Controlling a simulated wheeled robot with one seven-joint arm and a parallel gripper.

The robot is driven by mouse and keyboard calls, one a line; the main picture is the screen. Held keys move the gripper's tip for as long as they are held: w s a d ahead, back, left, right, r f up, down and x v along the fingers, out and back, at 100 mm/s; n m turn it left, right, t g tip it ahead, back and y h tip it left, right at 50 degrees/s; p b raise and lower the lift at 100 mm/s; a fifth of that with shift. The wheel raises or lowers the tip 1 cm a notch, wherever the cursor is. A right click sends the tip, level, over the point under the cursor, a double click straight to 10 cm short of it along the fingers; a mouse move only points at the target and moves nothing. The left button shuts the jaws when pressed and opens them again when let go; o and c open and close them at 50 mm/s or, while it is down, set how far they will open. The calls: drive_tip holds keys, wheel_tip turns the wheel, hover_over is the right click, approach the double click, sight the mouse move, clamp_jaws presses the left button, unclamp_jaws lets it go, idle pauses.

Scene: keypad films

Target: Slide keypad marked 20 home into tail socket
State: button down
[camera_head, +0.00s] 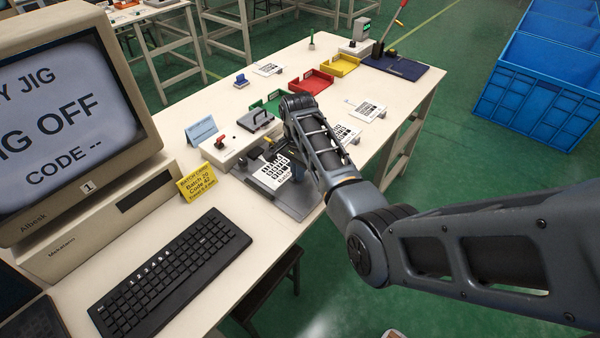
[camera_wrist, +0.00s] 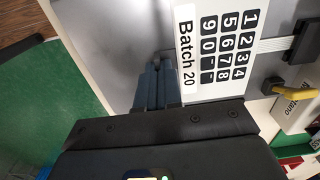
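The keypad film marked Batch 20 (camera_wrist: 222,45) is a white sheet with black number keys, lying flat on a grey metal jig plate (camera_wrist: 110,50). I cannot tell how deep the tail sits. My gripper (camera_wrist: 160,68) has its two fingers together, with nothing visible held. They are beside the film's Batch 20 edge; contact is unclear. In the head view the fingers (camera_head: 297,170) are partly hidden.
A beige box with a red switch (camera_head: 219,142) stands behind the jig. A yellow batch card (camera_head: 196,182) and keyboard (camera_head: 172,268) are left. Green, red (camera_head: 311,82) and yellow trays (camera_head: 341,64) and other films (camera_head: 366,111) lie farther along the table.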

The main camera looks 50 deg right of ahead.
drive_tip(key=c, duration=1.2)
unclamp_jaws()
wheel_tip(320, 180, up, 8)
drive_tip(key=shift+f, duration=0.1)
